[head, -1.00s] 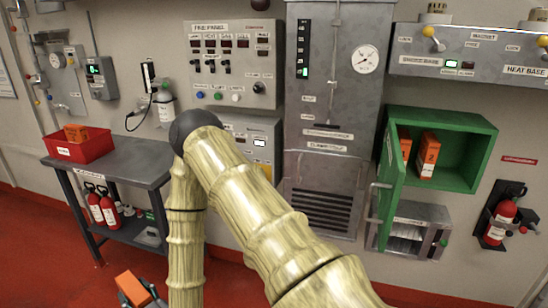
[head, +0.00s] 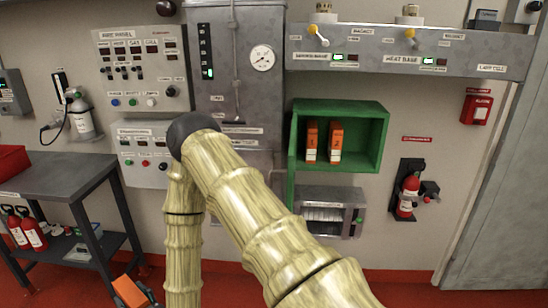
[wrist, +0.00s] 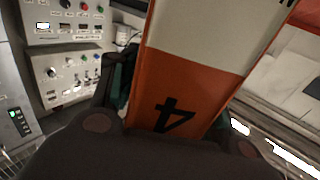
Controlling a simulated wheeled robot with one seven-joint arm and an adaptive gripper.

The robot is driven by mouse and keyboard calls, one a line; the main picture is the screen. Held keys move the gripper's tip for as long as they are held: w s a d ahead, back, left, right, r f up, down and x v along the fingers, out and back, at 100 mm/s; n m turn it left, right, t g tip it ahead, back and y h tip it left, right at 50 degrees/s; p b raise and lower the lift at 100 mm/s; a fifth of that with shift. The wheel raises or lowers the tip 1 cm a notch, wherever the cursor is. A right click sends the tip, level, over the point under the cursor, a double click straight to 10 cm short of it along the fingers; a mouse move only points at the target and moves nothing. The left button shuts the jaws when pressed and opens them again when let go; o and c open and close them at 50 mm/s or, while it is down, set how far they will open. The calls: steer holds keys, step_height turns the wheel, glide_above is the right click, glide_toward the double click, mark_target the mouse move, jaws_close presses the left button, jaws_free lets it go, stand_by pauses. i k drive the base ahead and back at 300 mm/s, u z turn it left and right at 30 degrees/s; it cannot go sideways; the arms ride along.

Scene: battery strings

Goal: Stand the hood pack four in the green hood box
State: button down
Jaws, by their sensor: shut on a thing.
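An orange and white pack marked 4 (wrist: 190,85) fills the middle of the wrist view, its number upside down. My gripper (wrist: 165,125) is shut on it. In the head view the orange pack (head: 130,291) shows at the bottom left, low and in front of the grey table, partly cut off by the frame. The green hood box (head: 384,140) is on the wall right of centre, its door swung open at its left. Two orange and white packs (head: 335,142) stand upright inside, towards the left. The right part of the box is empty. My gripper is well away from it.
A grey table (head: 60,175) stands at the left with a red bin (head: 12,160) on it. A grey metal cabinet (head: 225,70) is left of the box. A slotted unit (head: 325,213) sits below it, and a fire extinguisher (head: 408,190) hangs to its right.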

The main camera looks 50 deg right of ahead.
mark_target(357, 160)
steer(key=z, duration=1.35)
